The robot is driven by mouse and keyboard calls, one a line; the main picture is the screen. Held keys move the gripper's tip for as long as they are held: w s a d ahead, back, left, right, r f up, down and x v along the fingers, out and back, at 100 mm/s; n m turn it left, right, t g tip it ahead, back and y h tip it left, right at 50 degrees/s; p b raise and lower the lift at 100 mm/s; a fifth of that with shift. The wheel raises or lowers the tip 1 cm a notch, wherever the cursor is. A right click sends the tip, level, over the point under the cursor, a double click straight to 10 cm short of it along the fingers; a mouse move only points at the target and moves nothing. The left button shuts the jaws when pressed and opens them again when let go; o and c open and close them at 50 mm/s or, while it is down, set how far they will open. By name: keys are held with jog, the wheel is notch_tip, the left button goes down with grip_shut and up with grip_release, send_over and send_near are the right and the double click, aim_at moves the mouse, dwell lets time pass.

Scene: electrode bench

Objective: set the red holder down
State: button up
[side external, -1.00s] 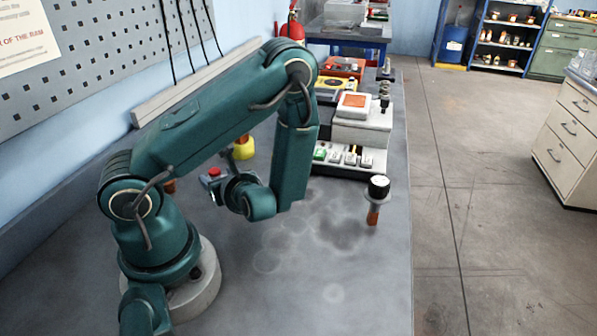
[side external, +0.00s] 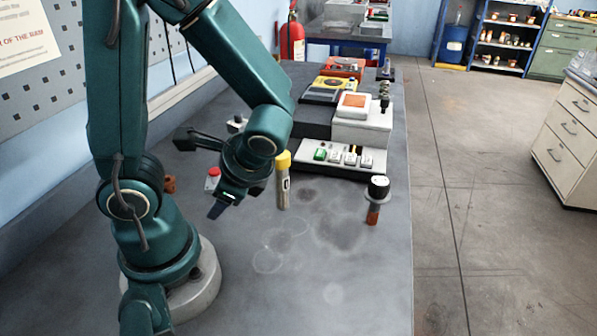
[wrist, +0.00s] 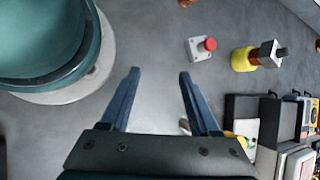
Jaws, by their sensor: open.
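A holder with a black-and-white cap, a grey collar and an orange-red lower part (side external: 373,214) stands upright on the bench, near its right edge in the side external view. I take it for the red holder. My gripper (side external: 230,203) is well to its left in that view, pointing down above the bench and apart from it. In the wrist view my gripper (wrist: 159,73) has its two blue fingers spread, with only bare bench between them. The red holder cannot be made out in the wrist view.
A yellow-capped holder (side external: 283,182) stands just right of my gripper. A red push button (side external: 213,173) sits behind it, beside a yellow-based piece in the wrist view (wrist: 243,59). A button panel (side external: 337,157) and instruments fill the back. The bench front (side external: 330,270) is clear.

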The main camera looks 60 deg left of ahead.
jog(key=w+d+r+n+t+h, duration=0.4)
jog(key=d+r+n+t+h, duration=0.3)
jog(key=d+r, duration=0.2)
jog(key=shift+w+d+n+t, duration=0.2)
jog(key=shift+d+n+t, duration=0.2)
jog(key=shift+d, duration=0.05)
